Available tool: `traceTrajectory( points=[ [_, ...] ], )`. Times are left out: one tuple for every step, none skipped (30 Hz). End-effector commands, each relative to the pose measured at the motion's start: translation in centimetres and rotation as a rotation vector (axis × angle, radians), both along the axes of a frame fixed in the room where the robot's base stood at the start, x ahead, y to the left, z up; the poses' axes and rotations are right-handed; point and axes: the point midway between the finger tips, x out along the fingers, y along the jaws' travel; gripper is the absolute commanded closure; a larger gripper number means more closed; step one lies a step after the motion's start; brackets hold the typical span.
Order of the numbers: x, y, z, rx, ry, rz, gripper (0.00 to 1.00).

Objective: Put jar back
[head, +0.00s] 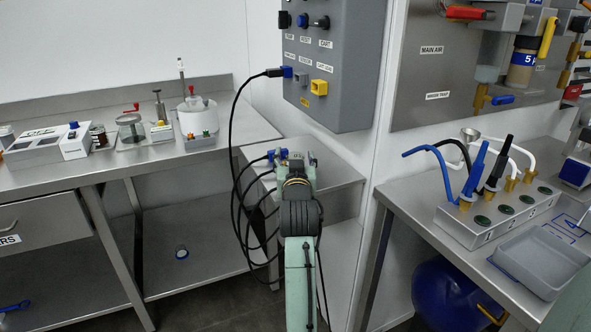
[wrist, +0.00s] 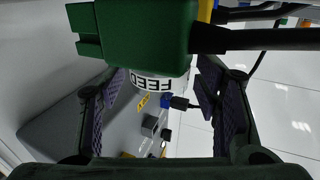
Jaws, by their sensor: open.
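A small clear jar (head: 181,251) stands on the lower shelf under the left bench. A larger glass jar (head: 131,127) with a red-handled top and a small dark jar (head: 98,134) stand on the bench top. I cannot tell which jar the task means. My gripper (head: 291,160) is in front of the grey side cabinet, seen from behind, so its fingers are hidden there. In the wrist view my gripper (wrist: 160,88) has its fingers spread. A white piece lettered FEED (wrist: 155,83) shows between them, partly hidden by a dark green block (wrist: 143,35); I cannot tell whether it touches the fingers.
A grey control panel (head: 335,55) hangs on the wall, with a black cable (head: 234,135) looping down close to my arm. The right bench holds a socketed stand (head: 500,215) and a grey tray (head: 545,262). The lower shelf (head: 200,272) is mostly clear.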

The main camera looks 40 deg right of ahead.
Motion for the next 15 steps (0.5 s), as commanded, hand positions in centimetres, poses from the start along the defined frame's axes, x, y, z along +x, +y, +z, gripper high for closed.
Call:
traceTrajectory(
  points=[
    [-0.6,0.5,-0.3,0.001,-0.001,0.0,0.43],
    [-1.0,0.8,-0.3,0.0,-0.001,0.001,0.43],
    [-1.7,1.3,-0.4,0.0,-0.001,0.001,0.43],
    [-2.2,1.6,-0.4,0.001,-0.001,0.0,0.43],
    [-2.7,2.0,-0.4,0.0,-0.001,0.0,0.43],
    [-3.5,2.5,-0.4,0.0,-0.001,0.0,0.43],
    [-4.1,3.0,-0.4,0.0,-0.001,0.0,0.43],
    [-4.6,3.4,-0.4,0.0,0.0,0.0,0.43],
    [-5.3,3.9,-0.4,-0.001,-0.001,0.0,0.43],
    [-5.8,4.2,-0.4,0.0,0.0,0.0,0.43],
    [-6.3,4.6,-0.4,0.0,-0.001,-0.001,0.43],
    [-6.9,5.0,-0.4,0.0,0.0,-0.001,0.43],
    [-7.3,5.3,-0.3,-0.001,-0.001,-0.001,0.43],
    [-7.7,5.6,-0.3,0.001,-0.001,-0.001,0.43],
    [-8.1,5.9,-0.3,0.001,0.0,0.0,0.43]
  ],
)
